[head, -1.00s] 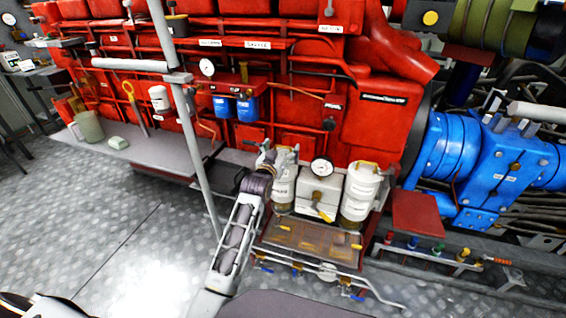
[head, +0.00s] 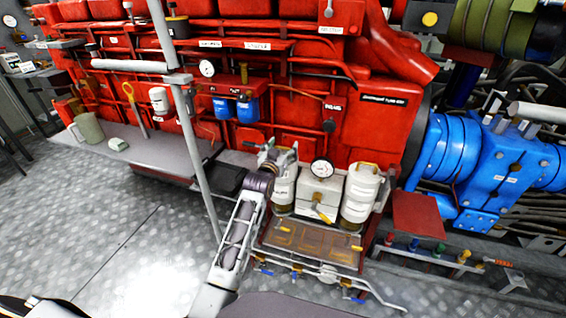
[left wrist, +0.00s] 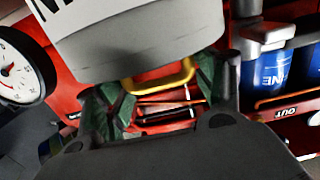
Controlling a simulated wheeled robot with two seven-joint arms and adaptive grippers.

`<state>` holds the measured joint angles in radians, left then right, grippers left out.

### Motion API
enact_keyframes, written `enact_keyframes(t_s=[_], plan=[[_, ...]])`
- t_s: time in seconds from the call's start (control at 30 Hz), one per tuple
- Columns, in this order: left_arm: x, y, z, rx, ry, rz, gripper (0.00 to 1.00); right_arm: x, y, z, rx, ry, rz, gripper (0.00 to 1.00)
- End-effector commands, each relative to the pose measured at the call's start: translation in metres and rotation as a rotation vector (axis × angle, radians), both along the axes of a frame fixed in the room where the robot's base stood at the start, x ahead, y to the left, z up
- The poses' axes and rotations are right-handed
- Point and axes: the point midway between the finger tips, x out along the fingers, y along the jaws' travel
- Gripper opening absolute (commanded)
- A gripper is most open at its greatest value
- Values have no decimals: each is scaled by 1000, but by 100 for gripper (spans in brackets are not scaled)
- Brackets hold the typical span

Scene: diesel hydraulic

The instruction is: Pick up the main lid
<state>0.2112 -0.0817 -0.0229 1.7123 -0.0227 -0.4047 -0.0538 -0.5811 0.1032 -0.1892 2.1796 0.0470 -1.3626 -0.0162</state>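My left gripper (head: 277,156) is at the top of the left white canister (head: 283,190), beside the gauge unit. It partly hides the canister's top, so I cannot tell there whether the lid is seated. In the left wrist view, the white canister body (left wrist: 140,42) fills the top, with part of a dark letter at its edge. A yellow lid handle (left wrist: 160,80) spans the space between the green-padded fingers of the left gripper (left wrist: 160,98). The fingers are spread, one near each end of the handle. Contact with it is unclear. My right gripper is not in view.
A second white canister (head: 359,193) stands to the right, past a white block with a round gauge (head: 321,169). A brown drip tray (head: 308,243) lies in front. The red engine (head: 290,110) is close behind. A grey pole (head: 195,160) rises to the left.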

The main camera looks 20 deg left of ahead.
Motion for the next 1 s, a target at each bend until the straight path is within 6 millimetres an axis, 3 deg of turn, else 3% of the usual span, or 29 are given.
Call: enact_keyframes(t_s=[0.03, 0.4, 0.77, 1.0], plan=[[0, 0, 0, 0, 0, 0, 57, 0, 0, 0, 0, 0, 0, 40], [0, 0, 1, 0, -3, 0, 12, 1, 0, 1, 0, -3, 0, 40], [0, 0, 5, 0, -3, 0, 11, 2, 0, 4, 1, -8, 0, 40], [0, 0, 25, 0, -5, 0, 11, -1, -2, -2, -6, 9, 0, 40]])
